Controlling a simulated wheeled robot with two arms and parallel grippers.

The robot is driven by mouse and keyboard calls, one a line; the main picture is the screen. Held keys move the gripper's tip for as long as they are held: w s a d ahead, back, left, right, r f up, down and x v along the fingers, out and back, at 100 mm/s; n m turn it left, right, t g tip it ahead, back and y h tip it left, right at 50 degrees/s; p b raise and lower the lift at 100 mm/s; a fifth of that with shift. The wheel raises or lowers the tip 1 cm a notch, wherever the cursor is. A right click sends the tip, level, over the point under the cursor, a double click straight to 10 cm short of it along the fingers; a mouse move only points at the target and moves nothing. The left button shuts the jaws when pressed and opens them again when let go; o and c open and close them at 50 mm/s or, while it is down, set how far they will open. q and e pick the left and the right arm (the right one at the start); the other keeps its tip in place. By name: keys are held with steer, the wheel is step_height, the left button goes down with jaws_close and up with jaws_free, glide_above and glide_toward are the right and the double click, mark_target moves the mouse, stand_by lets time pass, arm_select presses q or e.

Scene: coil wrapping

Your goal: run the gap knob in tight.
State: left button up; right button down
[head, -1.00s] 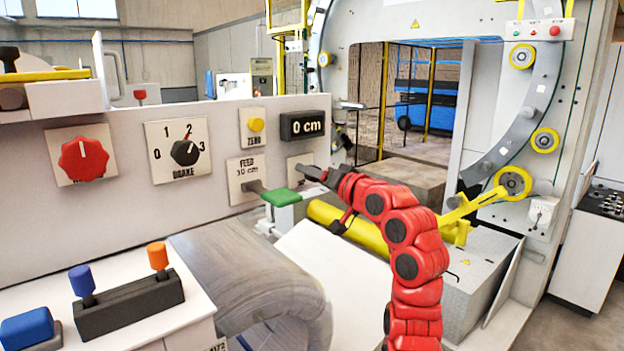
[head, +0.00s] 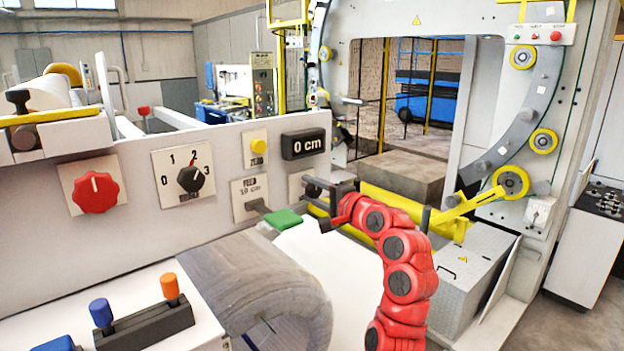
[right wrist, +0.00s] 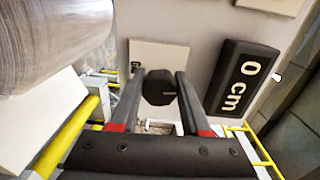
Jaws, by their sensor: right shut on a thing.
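The gap knob (head: 311,187) is a small dark knob on a pale plate below the black "0 cm" display (head: 303,144), partly hidden by my gripper in the head view. In the right wrist view the knob (right wrist: 160,88) is dark and faceted, with a pale line on its face, and sits between the two fingers. My right gripper (head: 321,188) reaches it from the right and is shut on it. The display also shows in the right wrist view (right wrist: 238,88) and reads 0 cm. My left gripper is not in view.
Left on the panel are a red knob (head: 95,191), a brake dial (head: 190,178) and a yellow zero button (head: 258,146). A green-tipped feed lever (head: 284,219) is close to my right gripper.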

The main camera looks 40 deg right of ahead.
steer(key=shift+f+m+p, duration=0.1)
steer(key=shift+m+p, duration=0.95)
steer(key=shift+m, duration=0.05)
steer(key=shift+c, duration=1.8)
jaws_free()
steer(key=shift+s, duration=0.35)
steer(key=s+d+b, duration=0.1)
steer(key=s+b, duration=0.5)
steer(key=s, duration=1)
steer(key=shift+s+d+r, duration=0.3)
steer(key=shift+s, duration=0.05)
